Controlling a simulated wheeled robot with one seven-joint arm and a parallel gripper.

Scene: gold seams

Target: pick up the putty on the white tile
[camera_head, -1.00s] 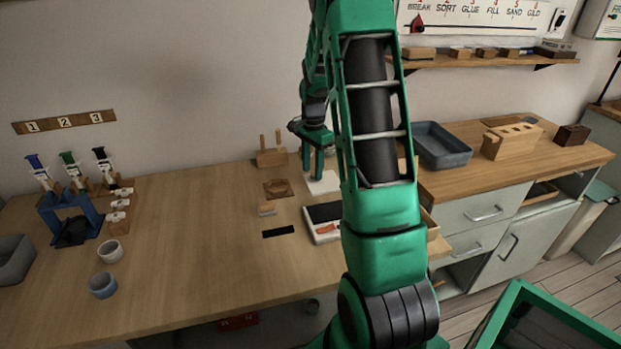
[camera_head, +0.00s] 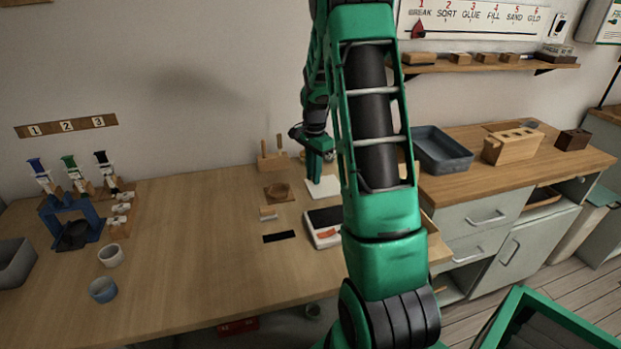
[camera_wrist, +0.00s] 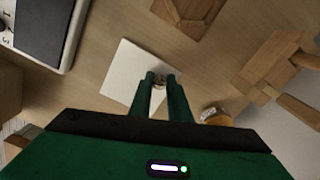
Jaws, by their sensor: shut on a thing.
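The white tile (camera_head: 323,187) lies flat on the workbench, and it also shows in the wrist view (camera_wrist: 122,76). My gripper (camera_wrist: 160,80) is over the tile with its green fingers pointing down at it. The fingers are shut on a small brownish piece, the putty (camera_wrist: 159,85), which shows only a little between the fingertips. In the head view my gripper (camera_head: 318,180) is at the tile, and the putty is hidden there. I cannot tell whether the putty still touches the tile.
A wooden block with upright sticks (camera_head: 271,161) stands behind left, and a wooden stand (camera_head: 278,193) lies left. Two cups (camera_head: 103,289) and a blue frame (camera_head: 72,226) are far left. The bench's middle is clear.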

